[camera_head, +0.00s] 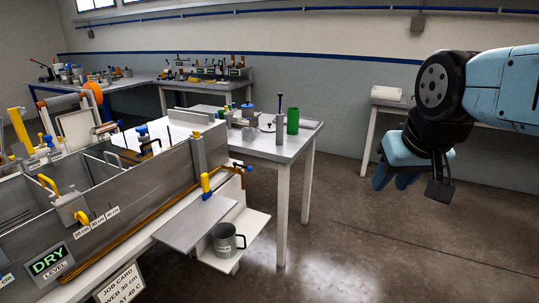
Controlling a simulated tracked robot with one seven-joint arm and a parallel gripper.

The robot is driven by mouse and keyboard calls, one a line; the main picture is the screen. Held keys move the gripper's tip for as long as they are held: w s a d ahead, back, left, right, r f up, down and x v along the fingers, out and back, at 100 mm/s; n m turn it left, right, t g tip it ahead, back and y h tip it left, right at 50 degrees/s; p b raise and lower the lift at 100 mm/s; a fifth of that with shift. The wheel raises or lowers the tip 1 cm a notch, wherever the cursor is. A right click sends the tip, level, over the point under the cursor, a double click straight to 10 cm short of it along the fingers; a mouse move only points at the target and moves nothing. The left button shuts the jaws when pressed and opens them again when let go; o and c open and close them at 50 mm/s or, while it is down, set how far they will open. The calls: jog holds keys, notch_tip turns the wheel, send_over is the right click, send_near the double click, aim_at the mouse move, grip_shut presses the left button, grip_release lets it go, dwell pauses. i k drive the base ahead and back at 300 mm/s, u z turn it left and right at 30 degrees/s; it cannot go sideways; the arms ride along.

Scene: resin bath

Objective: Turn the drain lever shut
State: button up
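The grey resin bath (130,200) fills the left side, with a display reading DRY LEVEL. A yellow-handled lever (206,184) stands upright near its right end, above a grey shelf. Which of these is the drain lever is not labelled legibly. A grey metal jug (226,239) stands on a low white ledge below.
A white table (284,153) behind the bath carries a green cup (292,121) and small tools. Its front leg stands between the bath and my arm. Another table (367,140) stands by the back wall. The floor at centre and right is clear.

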aim_at(249, 168)
jog(key=z, duration=0.2)
jog(key=i, duration=1.1)
jog(key=u, duration=0.5)
